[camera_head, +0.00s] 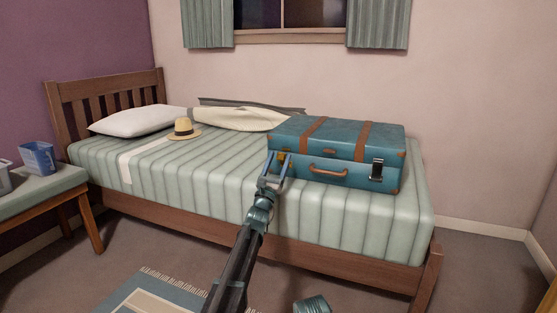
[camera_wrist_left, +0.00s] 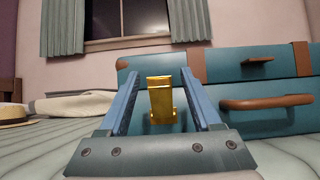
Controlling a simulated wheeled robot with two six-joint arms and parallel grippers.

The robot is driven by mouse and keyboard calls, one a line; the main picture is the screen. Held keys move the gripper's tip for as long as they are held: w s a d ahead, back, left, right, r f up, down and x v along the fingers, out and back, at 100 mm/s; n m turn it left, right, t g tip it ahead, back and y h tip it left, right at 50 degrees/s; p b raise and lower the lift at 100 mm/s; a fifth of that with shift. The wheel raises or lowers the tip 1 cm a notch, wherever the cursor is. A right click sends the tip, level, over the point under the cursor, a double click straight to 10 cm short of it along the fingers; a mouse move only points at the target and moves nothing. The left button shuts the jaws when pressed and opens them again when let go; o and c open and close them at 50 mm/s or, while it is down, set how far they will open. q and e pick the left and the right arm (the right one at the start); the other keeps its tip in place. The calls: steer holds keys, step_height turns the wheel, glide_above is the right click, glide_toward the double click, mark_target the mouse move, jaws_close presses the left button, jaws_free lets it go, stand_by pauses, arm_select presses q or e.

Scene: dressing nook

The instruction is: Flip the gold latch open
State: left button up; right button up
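The blue suitcase (camera_head: 330,172) with brown straps lies shut on the bed. The gold latch (camera_wrist_left: 160,98) is on its front, left of the brown handle, and shows clearly in the left wrist view. In the head view the latch is a small gold patch (camera_head: 281,157) partly hidden by my left gripper (camera_head: 279,160). That gripper is open, with one blue finger on each side of the latch and visible gaps between. Nothing is held. I cannot tell exactly how far the fingertips are from the suitcase front. My right gripper does not show recognisably.
A dark latch with a silver part (camera_head: 377,170) is on the suitcase's right front. A straw hat (camera_head: 184,129), a pillow (camera_head: 138,121) and a cream cloth (camera_head: 240,118) lie on the bed (camera_head: 330,222). A bench (camera_head: 45,192) with bins stands left.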

arm_select(q)
steer(key=shift+s+f, duration=0.1)
steer(key=b+v, duration=0.3)
steer(key=v, duration=0.3)
steer(key=shift+s+a+b, duration=0.2)
steer(key=shift+s+b, duration=0.1)
steer(key=shift+s, duration=0.2)
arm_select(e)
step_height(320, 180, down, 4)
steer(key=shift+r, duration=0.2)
